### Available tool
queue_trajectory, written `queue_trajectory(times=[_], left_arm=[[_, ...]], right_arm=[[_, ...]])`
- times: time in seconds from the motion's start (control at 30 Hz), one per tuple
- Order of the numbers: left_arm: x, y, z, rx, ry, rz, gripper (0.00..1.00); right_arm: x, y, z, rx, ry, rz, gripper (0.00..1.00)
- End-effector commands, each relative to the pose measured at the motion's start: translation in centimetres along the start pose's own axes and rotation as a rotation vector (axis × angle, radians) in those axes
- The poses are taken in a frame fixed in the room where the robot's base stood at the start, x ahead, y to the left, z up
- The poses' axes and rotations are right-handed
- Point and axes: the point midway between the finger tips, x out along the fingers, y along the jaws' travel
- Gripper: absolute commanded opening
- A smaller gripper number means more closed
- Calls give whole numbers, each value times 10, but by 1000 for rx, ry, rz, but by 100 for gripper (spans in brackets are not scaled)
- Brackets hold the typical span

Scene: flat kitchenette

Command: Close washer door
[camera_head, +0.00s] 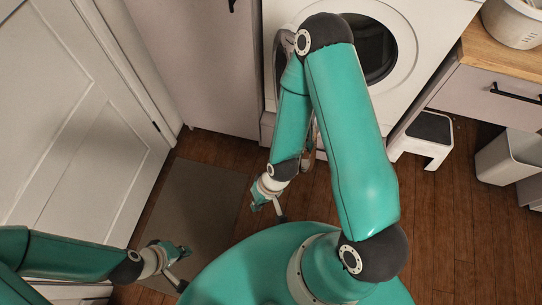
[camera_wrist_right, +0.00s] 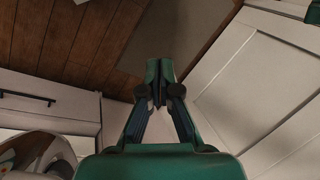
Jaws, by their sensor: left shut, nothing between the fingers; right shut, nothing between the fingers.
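The washer (camera_head: 415,22) is a white front-loader at the top middle of the head view, with its dark drum opening (camera_head: 380,52) exposed. Its round door (camera_head: 281,48) stands open on the left side of the opening, mostly hidden behind my right arm's elbow and links. My right gripper (camera_head: 269,206) is shut and empty, low over the floor in front of the washer. It also shows in the right wrist view (camera_wrist_right: 160,90), with nothing between its fingers. My left gripper (camera_head: 178,268) is shut and empty at the lower left, well away from the door.
A grey mat (camera_head: 190,200) lies on the wooden floor. A white cabinet door (camera_head: 70,120) is at left and a tall cabinet panel (camera_head: 195,60) stands left of the washer. A step stool (camera_head: 428,135) and a white bin (camera_head: 508,155) stand at right.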

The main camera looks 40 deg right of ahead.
Motion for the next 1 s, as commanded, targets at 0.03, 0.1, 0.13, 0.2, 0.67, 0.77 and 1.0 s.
queue_trajectory(times=[0.03, 0.1, 0.13, 0.2, 0.67, 0.77, 1.0], left_arm=[[0, 0, 0, 1, 0, 0, 0], [0, 0, 0, 1, 0, 0, 0], [0, 0, 0, 1, 0, 0, 0], [0, 0, 0, 1, 0, 0, 0], [26, -9, 0, 1, 0, 0, 0], [37, -13, 0, 1, 0, 0, 0], [56, -20, 0, 1, 0, 0, 0]], right_arm=[[0, 0, 0, 1, 0, 0, 0], [0, 0, 0, 1, 0, 0, 0], [0, 0, 0, 1, 0, 0, 0], [0, 0, 0, 1, 0, 0, 0], [-30, -48, -43, -442, -126, 13, 0], [-62, -58, -58, -641, -190, 75, 0], [-161, -63, -81, -969, -324, 305, 0]])
